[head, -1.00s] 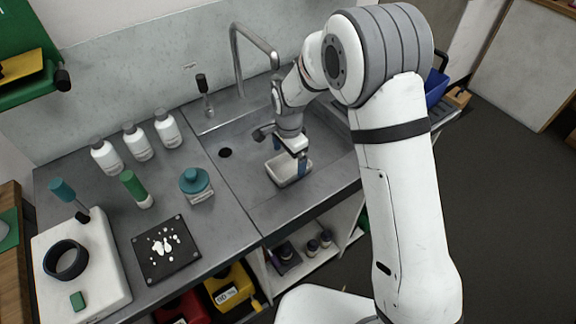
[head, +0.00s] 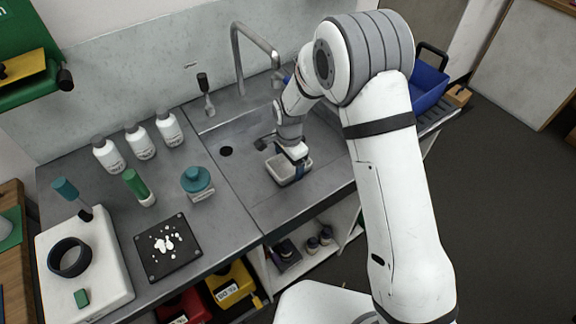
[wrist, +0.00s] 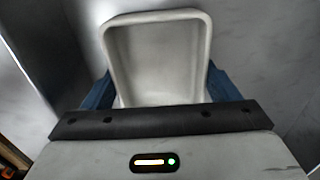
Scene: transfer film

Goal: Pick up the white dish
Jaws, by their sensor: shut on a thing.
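The white dish (head: 279,177) is a small open rectangular tray in the sink area, right of the black drain. It looks empty in the wrist view (wrist: 157,60). My gripper (head: 294,160) is over the dish from above. Its blue fingers stand at the dish's left and right sides in the wrist view (wrist: 162,88), shut on it. The near end of the dish is hidden behind the gripper's dark front edge. I cannot tell whether the dish is clear of the sink floor.
The tall faucet (head: 236,60) stands behind the sink. Left of it are white bottles (head: 139,142), a teal-capped jar (head: 198,184), a green-capped bottle (head: 139,187) and a black plate (head: 168,247) with white spots. A blue bin (head: 428,85) is at the right.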

